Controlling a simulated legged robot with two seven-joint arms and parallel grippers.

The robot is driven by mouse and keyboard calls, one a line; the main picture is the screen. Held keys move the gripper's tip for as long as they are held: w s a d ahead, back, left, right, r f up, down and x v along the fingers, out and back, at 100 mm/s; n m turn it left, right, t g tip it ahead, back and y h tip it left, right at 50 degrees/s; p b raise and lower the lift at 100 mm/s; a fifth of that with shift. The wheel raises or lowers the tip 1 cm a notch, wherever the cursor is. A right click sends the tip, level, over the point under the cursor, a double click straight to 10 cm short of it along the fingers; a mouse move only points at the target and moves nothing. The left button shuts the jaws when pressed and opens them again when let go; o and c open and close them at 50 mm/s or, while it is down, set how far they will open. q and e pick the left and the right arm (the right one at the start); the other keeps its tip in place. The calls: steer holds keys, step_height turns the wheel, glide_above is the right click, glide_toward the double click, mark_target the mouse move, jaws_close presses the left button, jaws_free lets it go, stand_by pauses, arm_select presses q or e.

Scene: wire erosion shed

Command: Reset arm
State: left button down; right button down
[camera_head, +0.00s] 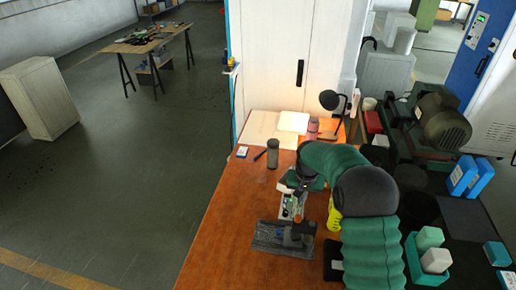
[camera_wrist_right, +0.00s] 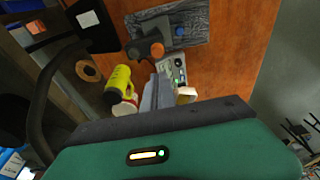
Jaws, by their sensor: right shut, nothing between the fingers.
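My right arm in its green sleeve bends over the wooden workbench (camera_head: 223,235) in the head view. My right gripper (camera_wrist_right: 157,92) is in the wrist view with its grey fingers together and nothing between them. It points over a small panel device (camera_wrist_right: 176,70), which also shows partly in the head view (camera_head: 288,209). The fingertips are hard to make out in the head view. My left gripper is not in view.
A grey slab (camera_head: 270,238) with a dark fixture lies on the bench near the device. A yellow bottle-like item (camera_wrist_right: 118,85) is beside the gripper. A dark cylinder (camera_head: 272,153) and a lamp (camera_head: 330,100) stand farther back. The bench's left side is clear.

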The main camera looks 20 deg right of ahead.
steer(key=s+a+n+b, duration=0.1)
steer(key=s+a+n, duration=0.2)
steer(key=s+a, duration=0.5)
steer(key=s+a+f+n+y+b, duration=0.1)
steer(key=s+a, duration=0.7)
steer(key=s, duration=0.8)
steer(key=shift+f+n+t+b, duration=0.15)
steer(key=shift+n+t+b, duration=0.3)
steer(key=shift+n, duration=0.65)
steer(key=shift+a, duration=0.15)
steer(key=shift+a, duration=0.25)
steer(key=shift+d, duration=0.2)
